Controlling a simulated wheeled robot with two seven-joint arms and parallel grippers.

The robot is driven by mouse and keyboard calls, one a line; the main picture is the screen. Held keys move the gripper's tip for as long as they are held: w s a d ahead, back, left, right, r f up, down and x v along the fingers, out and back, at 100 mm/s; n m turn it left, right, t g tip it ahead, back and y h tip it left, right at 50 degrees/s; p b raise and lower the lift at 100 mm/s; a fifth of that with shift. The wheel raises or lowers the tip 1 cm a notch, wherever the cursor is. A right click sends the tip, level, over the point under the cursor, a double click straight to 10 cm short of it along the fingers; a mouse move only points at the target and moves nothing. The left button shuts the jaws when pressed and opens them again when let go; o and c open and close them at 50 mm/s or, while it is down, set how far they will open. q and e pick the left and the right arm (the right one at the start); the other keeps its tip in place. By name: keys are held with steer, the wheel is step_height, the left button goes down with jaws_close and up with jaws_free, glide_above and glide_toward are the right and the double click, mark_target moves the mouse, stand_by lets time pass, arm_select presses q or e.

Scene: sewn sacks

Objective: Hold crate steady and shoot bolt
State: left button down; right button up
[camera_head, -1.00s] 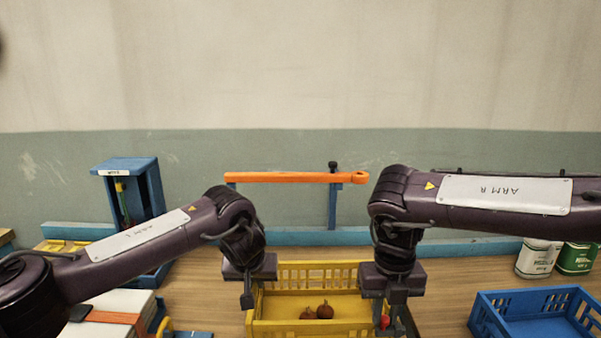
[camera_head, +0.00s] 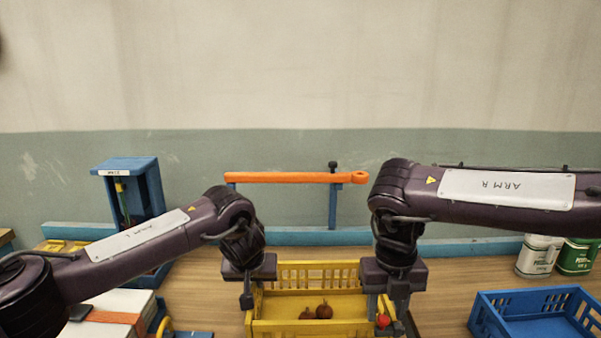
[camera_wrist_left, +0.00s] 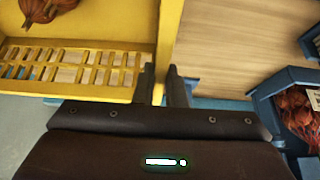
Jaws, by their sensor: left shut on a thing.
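The yellow crate (camera_head: 312,328) stands on the bench between my arms with a few round reddish-brown fruits or onions (camera_head: 323,311) in it. It also shows in the left wrist view (camera_wrist_left: 130,91). My left gripper (camera_head: 247,301) is shut on the crate's left side wall; in the left wrist view its fingers (camera_wrist_left: 163,85) stand on both sides of that wall. My right gripper (camera_head: 400,308) is at the crate's right side, beside a small red knob (camera_head: 383,321), probably the bolt's. Whether its jaws are open or shut is unclear, and the bolt itself is mostly hidden.
An orange bar (camera_head: 290,178) on blue posts stands behind the crate. A blue crate (camera_head: 530,302) and tins (camera_head: 538,257) are at the right. A blue stand (camera_head: 130,190) and a white stack with an orange band (camera_head: 105,315) are at the left.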

steer(key=shift+r, duration=3.5)
arm_select(q)
steer(key=c, duration=1.4)
jaws_free()
steer(key=p+v, duration=0.6)
steer(key=shift+r, duration=0.3)
steer(key=shift+s+r+p, duration=0.2)
steer(key=shift+s+p, duration=0.05)
steer(key=shift+p, duration=0.05)
arm_select(e)
step_height(320, 180, up, 6)
steer(key=shift+r, duration=0.25)
